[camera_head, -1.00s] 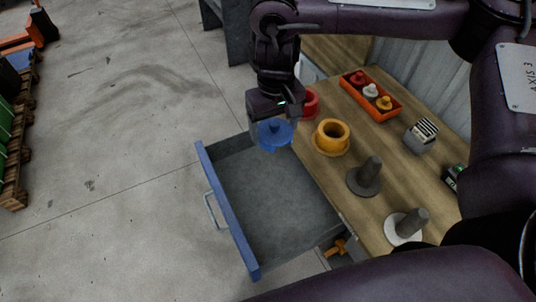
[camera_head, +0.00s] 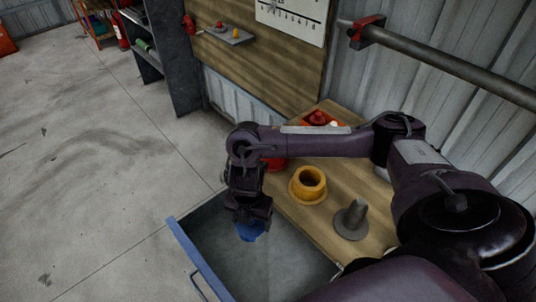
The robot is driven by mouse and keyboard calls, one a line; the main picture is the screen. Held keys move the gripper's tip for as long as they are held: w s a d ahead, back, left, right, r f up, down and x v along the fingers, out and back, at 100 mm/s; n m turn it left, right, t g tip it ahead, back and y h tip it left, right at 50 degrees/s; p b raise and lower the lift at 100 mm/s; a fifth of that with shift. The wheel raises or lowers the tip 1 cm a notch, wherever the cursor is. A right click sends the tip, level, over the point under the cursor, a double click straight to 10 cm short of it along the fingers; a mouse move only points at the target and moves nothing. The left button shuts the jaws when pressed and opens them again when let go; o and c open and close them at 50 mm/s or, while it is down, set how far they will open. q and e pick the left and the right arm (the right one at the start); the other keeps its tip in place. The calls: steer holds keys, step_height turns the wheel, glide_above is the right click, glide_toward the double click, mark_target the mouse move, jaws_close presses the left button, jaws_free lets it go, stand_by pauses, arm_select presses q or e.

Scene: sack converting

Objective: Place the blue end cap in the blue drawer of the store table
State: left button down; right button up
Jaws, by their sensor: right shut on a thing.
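The blue end cap (camera_head: 249,232) hangs under my right gripper (camera_head: 250,219), which is shut on it. The cap is partly hidden by the gripper. It is over the open blue drawer (camera_head: 194,257), near the drawer's far end; its exact height above the grey drawer floor is hard to tell. The drawer is pulled out to the left of the wooden store table (camera_head: 330,182), and its lower part is cut off by the picture edge. My left gripper is not in view.
On the table stand a yellow flanged cap (camera_head: 308,184), a grey spindle (camera_head: 352,219) and a red cap (camera_head: 276,164), partly hidden behind my arm. An orange tray (camera_head: 329,117) sits farther back. A dark shelf rack (camera_head: 171,68) stands beyond. The floor at left is clear.

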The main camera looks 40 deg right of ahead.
steer(key=s+d+f+n, duration=0.2)
steer(key=d+n, duration=0.1)
steer(key=shift+s+f+n, duration=0.25)
steer(key=shift+n, duration=0.05)
steer(key=b, duration=0.7)
glide_above(268, 258)
steer(key=shift+n, duration=0.4)
step_height(268, 258, down, 16)
steer(key=shift+a+r, duration=0.1)
steer(key=shift+r, duration=0.15)
steer(key=shift+f+b, duration=0.7)
steer(key=shift+f, duration=1.8)
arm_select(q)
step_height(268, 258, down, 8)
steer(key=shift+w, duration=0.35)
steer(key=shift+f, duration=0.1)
